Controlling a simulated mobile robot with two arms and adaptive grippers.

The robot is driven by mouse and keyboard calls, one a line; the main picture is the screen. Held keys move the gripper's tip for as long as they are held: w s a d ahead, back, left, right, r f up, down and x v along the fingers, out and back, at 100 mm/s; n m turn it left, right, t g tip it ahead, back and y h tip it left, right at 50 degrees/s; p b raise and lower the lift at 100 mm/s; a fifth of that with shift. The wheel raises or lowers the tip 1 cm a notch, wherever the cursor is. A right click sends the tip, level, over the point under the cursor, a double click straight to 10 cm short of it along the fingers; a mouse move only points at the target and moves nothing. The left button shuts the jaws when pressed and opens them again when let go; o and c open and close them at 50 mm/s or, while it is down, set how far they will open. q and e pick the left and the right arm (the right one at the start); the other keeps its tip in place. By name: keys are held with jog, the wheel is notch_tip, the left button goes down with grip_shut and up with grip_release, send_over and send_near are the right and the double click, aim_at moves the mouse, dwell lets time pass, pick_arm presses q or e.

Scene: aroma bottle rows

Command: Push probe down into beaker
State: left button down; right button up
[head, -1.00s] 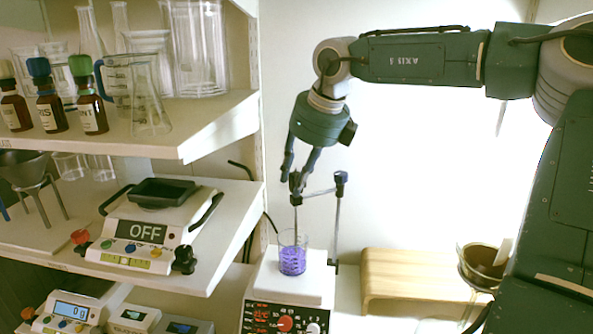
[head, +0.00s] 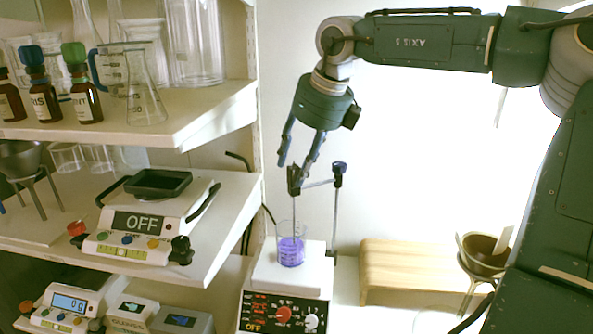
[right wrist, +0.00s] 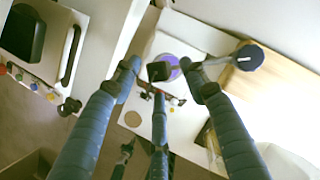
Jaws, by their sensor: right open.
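The beaker (head: 291,251) holds purple liquid and stands upright on the white hotplate stirrer (head: 291,274). The probe (head: 295,205) is a thin upright rod above the beaker, held by a clamp on the stand (head: 336,208). Its lower end is near the beaker's mouth; I cannot tell how far in it is. My right gripper (head: 296,164) is open around or just above the probe's dark top. In the right wrist view, the dark probe top (right wrist: 159,71) lies between the spread fingers, with the purple liquid (right wrist: 172,63) below. My left gripper is out of view.
The stand's dark knob (right wrist: 249,56) is close to the right finger. Shelves with glassware and bottles (head: 86,95) and a balance (head: 140,222) stand to the left. A wooden riser (head: 405,268) and a brown bowl on a tripod (head: 484,252) are to the right.

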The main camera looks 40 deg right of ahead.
jog(key=v, duration=0.9)
jog(key=shift+d, duration=0.15)
jog(key=shift+s+r, duration=0.1)
